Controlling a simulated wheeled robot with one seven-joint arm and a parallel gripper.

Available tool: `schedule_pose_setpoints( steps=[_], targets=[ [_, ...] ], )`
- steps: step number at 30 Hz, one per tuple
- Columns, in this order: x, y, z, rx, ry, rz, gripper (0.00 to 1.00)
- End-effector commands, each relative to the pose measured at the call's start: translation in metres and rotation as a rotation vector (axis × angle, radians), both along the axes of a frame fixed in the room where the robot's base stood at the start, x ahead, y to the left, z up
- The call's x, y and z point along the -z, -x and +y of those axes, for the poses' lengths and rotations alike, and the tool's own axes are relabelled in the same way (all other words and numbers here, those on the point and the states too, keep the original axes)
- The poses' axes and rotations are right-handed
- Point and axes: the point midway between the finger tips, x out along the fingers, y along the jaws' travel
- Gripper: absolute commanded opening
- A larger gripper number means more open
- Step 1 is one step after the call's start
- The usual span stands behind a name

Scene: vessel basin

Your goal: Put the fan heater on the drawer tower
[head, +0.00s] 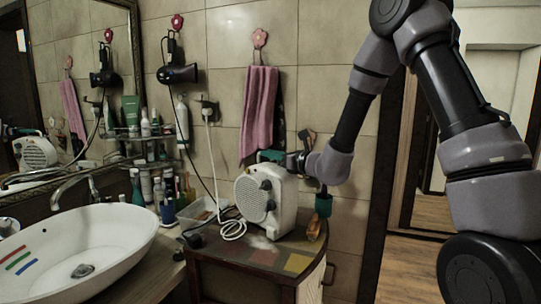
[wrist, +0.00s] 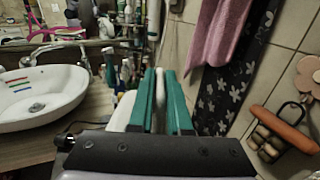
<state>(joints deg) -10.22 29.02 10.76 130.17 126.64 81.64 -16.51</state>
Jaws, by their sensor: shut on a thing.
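The fan heater (head: 264,203), a white box with a round grille and dark knobs, stands upright at the middle of the head view. My gripper (head: 274,157) reaches in from the right and is shut on its top. In the wrist view, my teal fingers (wrist: 164,85) pinch a narrow white part of it, and its white body (wrist: 122,112) shows partly beside them. The drawer tower (head: 230,270) is a dark wooden cabinet with coloured tiles on top. The heater is over its top; I cannot tell whether its base touches.
A white cord (head: 232,228) lies coiled beside the heater and runs up to a wall socket (head: 208,108). The sink (head: 75,245), bottles (head: 165,200) and a clear tray (head: 200,212) are to the left. A brown brush (head: 315,228) and green cup (head: 323,204) are at right.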

Motion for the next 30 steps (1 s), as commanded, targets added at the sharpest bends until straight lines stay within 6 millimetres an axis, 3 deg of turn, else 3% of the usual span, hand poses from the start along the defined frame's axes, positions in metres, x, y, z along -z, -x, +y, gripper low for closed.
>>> schedule_pose_setpoints(
  steps=[6,7,9,20,30],
  targets=[
    [0.001,-0.001,0.000,0.000,-0.003,-0.003,0.00],
    [0.002,0.000,0.000,0.000,0.001,0.001,0.24],
    [0.002,0.000,0.000,0.000,0.000,0.000,0.46],
    [-0.001,0.000,0.000,0.000,-0.001,-0.001,0.46],
    [0.000,0.040,-0.045,0.003,0.002,0.002,0.46]
  ],
)
